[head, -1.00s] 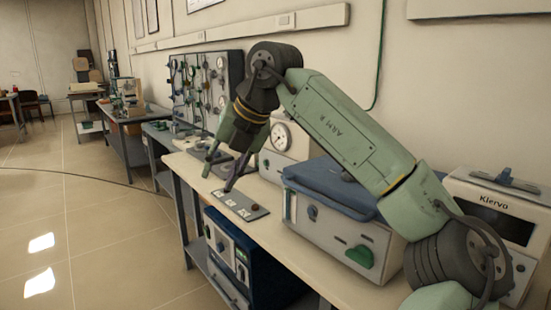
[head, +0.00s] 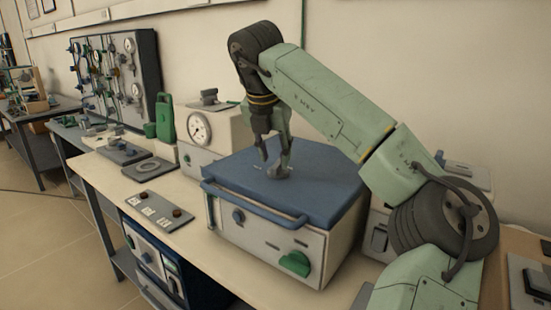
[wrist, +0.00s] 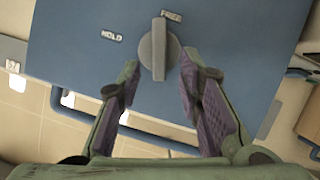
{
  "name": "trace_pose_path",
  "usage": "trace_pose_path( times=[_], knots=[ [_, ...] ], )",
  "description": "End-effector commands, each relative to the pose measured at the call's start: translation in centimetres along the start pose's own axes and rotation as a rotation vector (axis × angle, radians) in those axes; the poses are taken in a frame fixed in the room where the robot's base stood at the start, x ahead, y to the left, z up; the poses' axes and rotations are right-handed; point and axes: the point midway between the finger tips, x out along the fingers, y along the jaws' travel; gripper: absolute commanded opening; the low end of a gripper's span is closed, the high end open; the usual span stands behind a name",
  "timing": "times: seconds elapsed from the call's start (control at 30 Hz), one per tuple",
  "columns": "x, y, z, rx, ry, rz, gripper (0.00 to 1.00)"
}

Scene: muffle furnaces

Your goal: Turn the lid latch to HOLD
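The furnace lid (head: 325,180) is a flat blue slab with a blue bar handle along its front edge. The lid latch (wrist: 158,49) is a grey round knob with a raised grip bar, on top of the lid. In the wrist view its bar points up toward the FREE label (wrist: 171,16); the HOLD label (wrist: 112,35) lies to the left. The latch also shows in the head view (head: 279,172), partly hidden by my gripper. My gripper (wrist: 158,74) is open, its two fingers on either side of the latch's lower end. Whether they touch it is unclear.
A gauge unit (head: 199,130) and a green container (head: 165,118) stand to the left. A panel with buttons (head: 158,207) lies at the bench's front left.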

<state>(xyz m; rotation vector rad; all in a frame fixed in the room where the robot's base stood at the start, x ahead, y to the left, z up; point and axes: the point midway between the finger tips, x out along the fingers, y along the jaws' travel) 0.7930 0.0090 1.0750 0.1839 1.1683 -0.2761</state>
Motion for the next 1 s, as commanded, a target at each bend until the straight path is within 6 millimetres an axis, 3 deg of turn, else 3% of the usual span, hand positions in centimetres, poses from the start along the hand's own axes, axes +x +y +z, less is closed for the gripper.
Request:
trace_pose_path(
  times=[0.2, 0.57, 1.0],
  knots=[
    [2.4, 0.0, 0.0, -0.001, 0.001, 0.000, 0.33],
    [2.9, 0.0, 0.0, -0.001, 0.000, 0.001, 0.32],
    [2.9, 0.0, 0.0, -0.001, 0.000, 0.001, 0.03]
  ],
)
